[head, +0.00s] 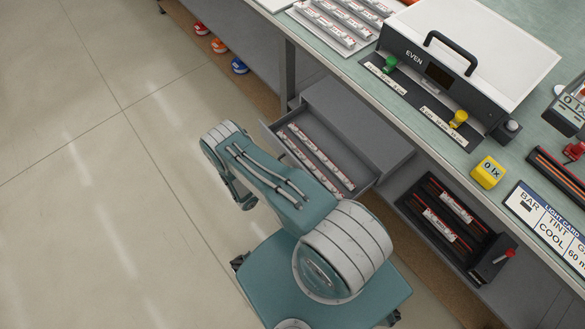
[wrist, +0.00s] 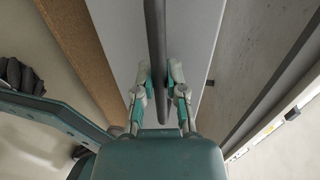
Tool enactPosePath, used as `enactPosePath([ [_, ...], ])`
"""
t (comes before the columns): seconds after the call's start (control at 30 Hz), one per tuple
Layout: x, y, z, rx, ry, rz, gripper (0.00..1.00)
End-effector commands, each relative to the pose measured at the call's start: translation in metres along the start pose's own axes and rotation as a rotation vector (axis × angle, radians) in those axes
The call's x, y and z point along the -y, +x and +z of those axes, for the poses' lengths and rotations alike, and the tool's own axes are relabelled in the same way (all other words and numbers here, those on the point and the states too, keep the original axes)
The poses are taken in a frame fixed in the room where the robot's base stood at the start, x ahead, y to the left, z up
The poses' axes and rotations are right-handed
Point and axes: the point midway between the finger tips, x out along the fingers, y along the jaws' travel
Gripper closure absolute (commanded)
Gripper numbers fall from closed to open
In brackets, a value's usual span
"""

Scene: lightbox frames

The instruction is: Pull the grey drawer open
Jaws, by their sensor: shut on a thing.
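The grey drawer (head: 322,136) stands pulled out of its grey cabinet (head: 352,118) under the bench, with two light strips (head: 318,160) lying inside. In the wrist view its pale grey front (wrist: 120,35) carries a dark bar handle (wrist: 155,30). My gripper (wrist: 160,72) is shut on this handle, with one finger on each side of it. In the head view my own arm hides the gripper, the handle and part of the drawer front.
The green bench top (head: 300,25) carries a white-lidded case (head: 480,40) and a yellow block (head: 488,172). A black tray (head: 445,215) of strips sits on the lower shelf right of the drawer. The tiled floor (head: 90,150) at left is clear.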

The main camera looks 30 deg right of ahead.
Motion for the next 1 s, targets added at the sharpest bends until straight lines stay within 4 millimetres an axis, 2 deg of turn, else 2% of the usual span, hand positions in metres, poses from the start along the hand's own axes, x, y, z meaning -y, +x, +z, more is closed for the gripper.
enactPosePath([
  [0.3, -0.003, 0.000, -0.002, -0.001, -0.003, 0.009, 1.00],
  [0.33, -0.003, 0.000, -0.002, -0.001, -0.003, 0.009, 0.71],
  [0.37, -0.003, 0.000, -0.002, -0.001, -0.003, 0.009, 0.58],
  [0.4, -0.003, 0.000, -0.001, -0.001, -0.002, 0.008, 0.49],
  [0.77, -0.001, -0.002, 0.000, 0.000, 0.000, 0.004, 0.49],
  [0.87, -0.001, -0.010, 0.001, 0.003, 0.000, 0.004, 0.49],
  [1.0, -0.001, -0.034, 0.001, 0.006, 0.000, 0.005, 0.49],
])
